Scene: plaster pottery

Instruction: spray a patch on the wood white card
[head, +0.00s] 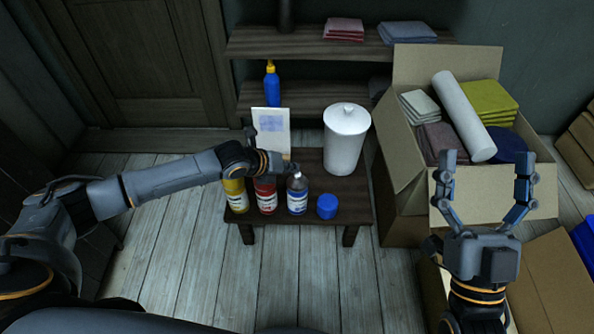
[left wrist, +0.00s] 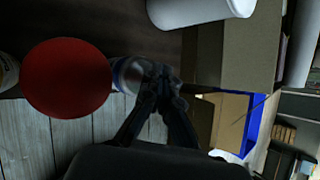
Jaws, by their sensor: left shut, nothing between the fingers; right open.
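A pale card (head: 270,124) stands upright at the back of the small dark table, with a bluish patch on its face; my left arm hides its lower part. A yellow can (head: 236,196), a red can (head: 266,198) and a blue-labelled can (head: 297,200) stand in a row at the table's front. A blue cap (head: 327,207) sits to their right. My left gripper (head: 298,177) is shut and empty at the top of the blue-labelled can, which shows beside its fingers in the left wrist view (left wrist: 126,74). Whether they touch is unclear. My right gripper (head: 487,156) is open and empty.
A white lidded jar (head: 345,140) stands at the right of the table (head: 356,212). A cardboard box (head: 400,158) with cloths and a white roll is further right. A blue bottle (head: 271,84) is on the shelf behind. The red can's top looms in the left wrist view (left wrist: 68,78).

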